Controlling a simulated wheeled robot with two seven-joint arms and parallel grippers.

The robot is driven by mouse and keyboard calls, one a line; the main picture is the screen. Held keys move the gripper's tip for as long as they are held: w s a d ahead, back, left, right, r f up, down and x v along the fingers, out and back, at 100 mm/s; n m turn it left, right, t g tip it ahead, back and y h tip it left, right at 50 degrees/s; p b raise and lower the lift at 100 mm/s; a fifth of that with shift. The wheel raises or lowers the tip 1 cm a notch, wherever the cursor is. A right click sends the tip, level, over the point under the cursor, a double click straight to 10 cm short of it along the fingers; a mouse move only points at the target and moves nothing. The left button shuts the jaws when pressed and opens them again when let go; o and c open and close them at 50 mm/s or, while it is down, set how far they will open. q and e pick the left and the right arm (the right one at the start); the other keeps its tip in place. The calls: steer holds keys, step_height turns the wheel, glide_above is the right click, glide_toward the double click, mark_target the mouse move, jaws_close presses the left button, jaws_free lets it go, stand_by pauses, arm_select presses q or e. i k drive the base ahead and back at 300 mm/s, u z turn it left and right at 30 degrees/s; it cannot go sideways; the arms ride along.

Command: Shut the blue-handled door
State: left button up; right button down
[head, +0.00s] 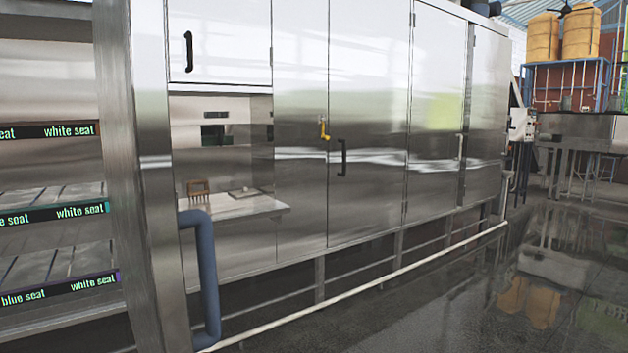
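The blue handle (209,275) is a thick vertical bar at the lower left of the head view. It stands out to the right of a tall, narrow steel panel (140,170), which looks like the door seen at a steep angle. Shelves show to the left of this panel, so the door appears to stand open. Its hinge side and exact angle cannot be told. Neither of my grippers is in view, and nothing is seen touching the handle.
Labelled shelves (50,210) are at the left. A long steel cabinet (370,120) with black handles and a yellow latch (324,129) runs behind. A low pale rail (370,283) runs along its foot. The dark floor (470,300) at right is clear.

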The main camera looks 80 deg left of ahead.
mark_target(131, 50)
steer(key=u, duration=0.15)
steer(key=i, duration=1.75)
steer(key=u, duration=4.2)
steer(key=i, duration=1)
steer(key=k, duration=0.5)
steer(key=u, duration=1.1)
steer(key=i, duration=0.45)
steer(key=z, duration=0.2)
